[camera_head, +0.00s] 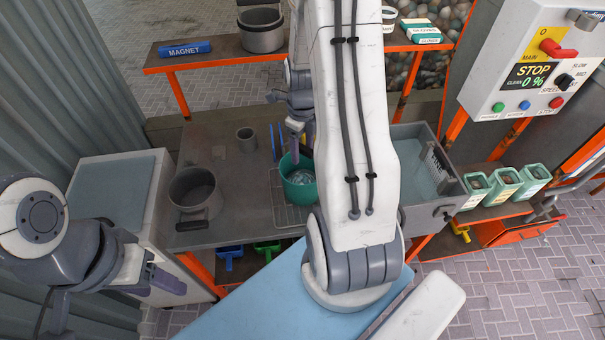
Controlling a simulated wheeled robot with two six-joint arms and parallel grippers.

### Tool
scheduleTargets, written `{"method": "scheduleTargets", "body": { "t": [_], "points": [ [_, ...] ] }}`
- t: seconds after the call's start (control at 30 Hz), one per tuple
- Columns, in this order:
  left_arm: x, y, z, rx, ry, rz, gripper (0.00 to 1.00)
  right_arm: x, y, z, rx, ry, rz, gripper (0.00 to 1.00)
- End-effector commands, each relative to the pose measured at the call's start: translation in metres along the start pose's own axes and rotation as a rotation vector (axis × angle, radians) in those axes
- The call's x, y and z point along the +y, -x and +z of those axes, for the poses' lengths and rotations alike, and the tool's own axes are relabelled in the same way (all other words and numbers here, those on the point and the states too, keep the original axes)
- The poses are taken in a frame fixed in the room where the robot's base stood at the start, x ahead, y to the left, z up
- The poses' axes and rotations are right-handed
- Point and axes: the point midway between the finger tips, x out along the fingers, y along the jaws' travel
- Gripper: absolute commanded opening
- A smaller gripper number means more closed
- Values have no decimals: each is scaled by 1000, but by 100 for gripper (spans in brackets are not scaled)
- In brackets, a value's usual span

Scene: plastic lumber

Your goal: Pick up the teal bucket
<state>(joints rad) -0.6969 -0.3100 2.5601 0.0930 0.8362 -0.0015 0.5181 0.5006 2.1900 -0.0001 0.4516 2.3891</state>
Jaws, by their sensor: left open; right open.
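The teal bucket (297,187) stands upright on a wire rack on the grey workbench. It holds some pale bits, and my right arm hides part of its right side. My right gripper (297,150) is above the bucket with its jaws pointing down, open. I cannot tell whether a finger touches the rim. My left gripper (180,284) is open and empty at the lower left, well away from the bucket and in front of the pale cabinet.
A grey basin (420,165) is to the right. Teal containers (504,184) and a control box (535,72) are farther right. A shelf (220,55) runs behind the bench.

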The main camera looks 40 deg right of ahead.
Motion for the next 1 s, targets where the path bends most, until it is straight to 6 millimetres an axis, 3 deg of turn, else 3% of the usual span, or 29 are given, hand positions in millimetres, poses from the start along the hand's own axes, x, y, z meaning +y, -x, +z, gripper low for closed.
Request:
{"method": "scheduleTargets", "body": {
  "t": [0.03,0.2,0.5,0.67,1.0],
  "points": [
    [1,8,0,0,-1,0,57,1,-4,-2,5,0,5,62],
    [1,11,-1,0,-2,0,57,1,-25,-2,2,1,2,62],
    [1,11,-1,0,-2,0,57,0,-30,-1,-1,1,-1,62],
    [1,11,-1,0,-2,0,57,0,-29,-1,-1,1,-1,1],
    [1,11,-1,0,-2,0,57,0,-29,-1,-1,1,-1,0]
  ]
}}
